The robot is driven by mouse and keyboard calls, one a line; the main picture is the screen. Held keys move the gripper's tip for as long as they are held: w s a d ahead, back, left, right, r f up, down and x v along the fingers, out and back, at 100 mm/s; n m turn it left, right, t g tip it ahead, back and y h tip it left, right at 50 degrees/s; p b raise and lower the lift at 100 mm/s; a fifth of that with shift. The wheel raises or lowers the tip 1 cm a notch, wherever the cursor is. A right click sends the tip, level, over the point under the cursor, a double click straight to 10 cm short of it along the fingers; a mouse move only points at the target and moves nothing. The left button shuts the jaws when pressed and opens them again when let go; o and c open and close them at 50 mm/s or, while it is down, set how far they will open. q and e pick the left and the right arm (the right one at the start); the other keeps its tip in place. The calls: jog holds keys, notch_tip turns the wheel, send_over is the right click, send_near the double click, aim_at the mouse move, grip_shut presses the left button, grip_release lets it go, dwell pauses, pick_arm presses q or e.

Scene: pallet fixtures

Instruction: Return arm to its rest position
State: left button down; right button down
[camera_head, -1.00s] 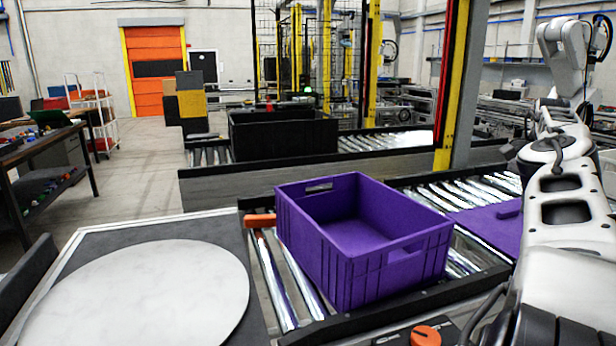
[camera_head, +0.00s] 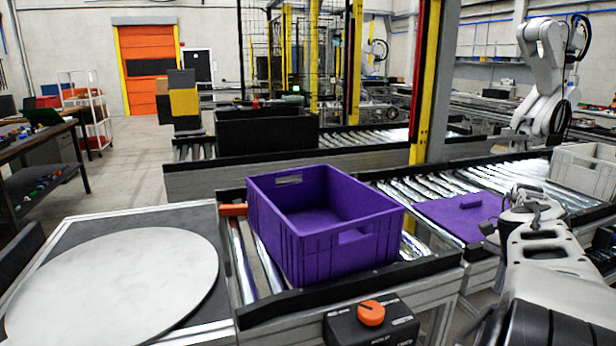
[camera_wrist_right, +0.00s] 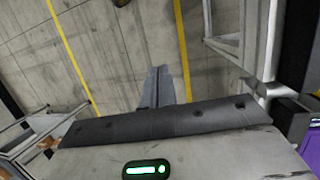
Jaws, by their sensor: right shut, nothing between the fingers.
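My right arm comes in at the lower right of the head view. Its right gripper (camera_head: 489,230) is partly hidden and small there, beside the near edge of the conveyor. In the right wrist view the two fingers of the right gripper (camera_wrist_right: 161,88) lie together over bare concrete floor, with nothing between them. The purple crate (camera_head: 335,255) stands upright and looks empty on the roller conveyor, left of my right arm and apart from it. My left gripper is not in view.
A flat purple panel (camera_head: 455,214) lies on the rollers right of the crate. A round pale disc (camera_head: 115,285) lies on the dark table at left. A control box with an orange knob (camera_head: 371,313) is at the front. A grey crate (camera_head: 585,172) stands at right.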

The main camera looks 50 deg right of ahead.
jog(key=a+f+y, duration=0.5)
jog(key=a+f, duration=1.2)
jog(key=f, duration=0.2)
jog(key=a+f+y, duration=0.2)
jog(key=a+f, duration=0.3)
jog(key=a, duration=0.5)
jog(key=a+f+y, duration=0.2)
jog(key=a+f, duration=0.3)
jog(key=a, duration=0.6)
jog(key=w+a+f+m+t+h, duration=0.1)
jog(key=w+f+m+t+h, duration=0.15)
jog(key=w+m, duration=0.3)
jog(key=w+a+f+m+t+h, duration=0.1)
jog(key=w+m+t, duration=0.25)
jog(key=w, duration=0.35)
jog(key=w+a+r+m+t+h, duration=0.2)
jog(key=w+r+m+t+h, duration=0.2)
jog(key=w+m, duration=0.6)
jog(key=s+a+r+m+h, duration=0.1)
jog(key=a+r+m, duration=0.3)
jog(key=m, duration=0.6)
jog(key=s+a+r+m+h, duration=0.15)
jog(key=r+m, duration=0.35)
jog(key=m, duration=0.5)
jog(key=a+m, duration=0.6)
jog(key=a, duration=0.5)
jog(key=shift+w+r, duration=0.45)
